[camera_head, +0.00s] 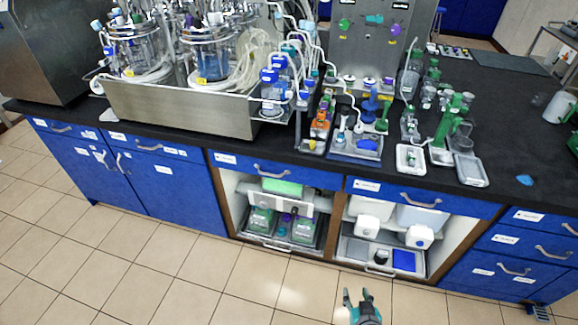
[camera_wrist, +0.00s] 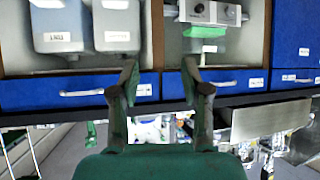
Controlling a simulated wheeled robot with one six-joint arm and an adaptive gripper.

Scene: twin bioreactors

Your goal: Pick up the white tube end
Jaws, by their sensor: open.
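My gripper (camera_head: 359,297) is low in front of the bench at the bottom of the head view, over the tiled floor. In the wrist view its two fingers (camera_wrist: 160,78) are spread apart with nothing between them. Thin white tubes (camera_head: 308,38) loop over the bench by the blue-capped bottles (camera_head: 271,92) and the grey panel. A bundle of clear-white tubing (camera_head: 246,66) hangs beside the glass bioreactor vessels (camera_head: 208,52). I cannot tell which tube carries the white end; it is too small to make out. The wrist view looks upside down and shows no clear tube end.
The black bench top (camera_head: 510,120) carries small racks, trays (camera_head: 471,170) and a steel tub (camera_head: 180,108). Below are blue drawers (camera_head: 422,197) with protruding handles and open shelves with containers (camera_head: 371,222). The tiled floor (camera_head: 150,270) in front is clear.

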